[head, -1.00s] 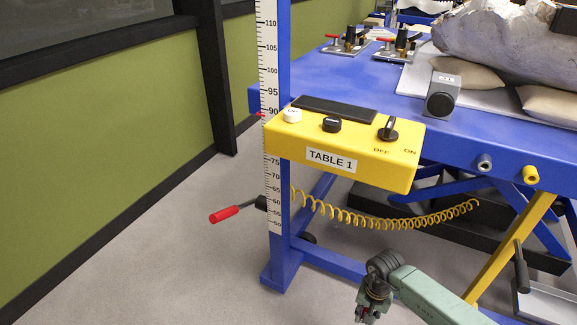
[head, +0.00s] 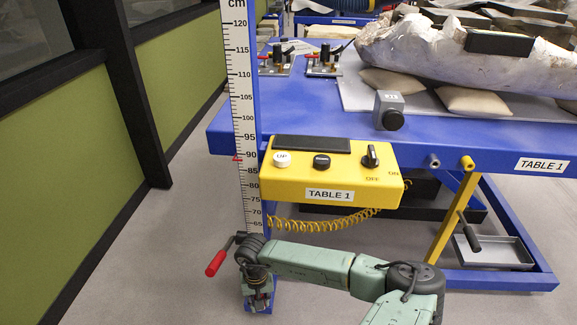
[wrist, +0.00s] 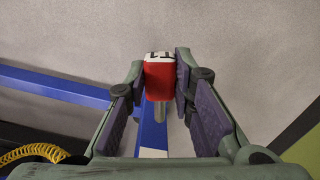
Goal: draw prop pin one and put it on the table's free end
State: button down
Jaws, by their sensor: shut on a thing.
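In the wrist view a pin with a red, square head and a white label with dark marks (wrist: 159,80) sits between my fingertips, its grey shank hanging below. My gripper (wrist: 160,82) is shut on this head. In the head view my gripper (head: 258,298) is low at the left, pointing down beside the blue post's foot, below the table top; the pin cannot be made out there. Table 1 (head: 285,122) has a bare blue strip along its left end and front edge.
A yellow control box (head: 330,178) with a coiled cord juts from the front edge beside a scaled post (head: 242,110). A red-handled lever (head: 217,262) is close to my wrist. A grey block (head: 389,108), clamps (head: 324,62) and the jacketed fossil (head: 420,50) occupy the top.

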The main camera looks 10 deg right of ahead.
notch_tip(320, 180, up, 5)
jog(key=p, duration=0.4)
jog(key=shift+a+r, duration=0.1)
jog(key=shift+r, duration=0.1)
jog(key=shift+f, duration=0.15)
